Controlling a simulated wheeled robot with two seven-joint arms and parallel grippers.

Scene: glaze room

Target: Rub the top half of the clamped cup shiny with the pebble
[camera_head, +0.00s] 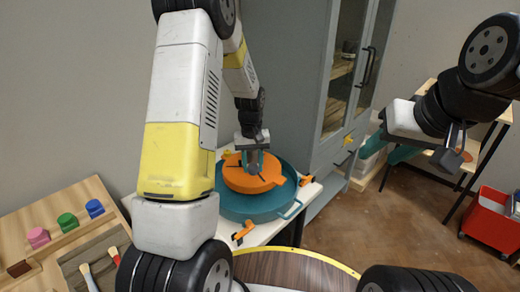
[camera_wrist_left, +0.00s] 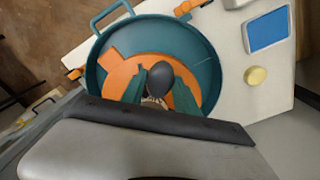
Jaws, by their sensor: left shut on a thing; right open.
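My left gripper (camera_head: 255,160) points down over an orange disc (camera_head: 250,182) inside a teal round pan (camera_head: 262,207). In the left wrist view its teal fingers (camera_wrist_left: 158,92) are shut on a dark, smooth, rounded pebble (camera_wrist_left: 160,76). The pebble is above the orange disc, which also shows there (camera_wrist_left: 118,78). A small pale patch shows between the fingers below the pebble; I cannot tell what it is. I cannot make out the clamped cup; the gripper and pebble cover the disc's middle. My right gripper (camera_head: 393,160) is open and empty, raised at the right, away from the pan.
The pan stands on a white table (camera_head: 305,191) with orange clamps (camera_head: 243,231) near its rim. A blue pad (camera_wrist_left: 268,30) and a yellow round piece (camera_wrist_left: 256,76) lie beside it. A grey cabinet (camera_head: 290,85) stands behind, a wooden tray (camera_head: 85,240) left, a red bin (camera_head: 487,222) right.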

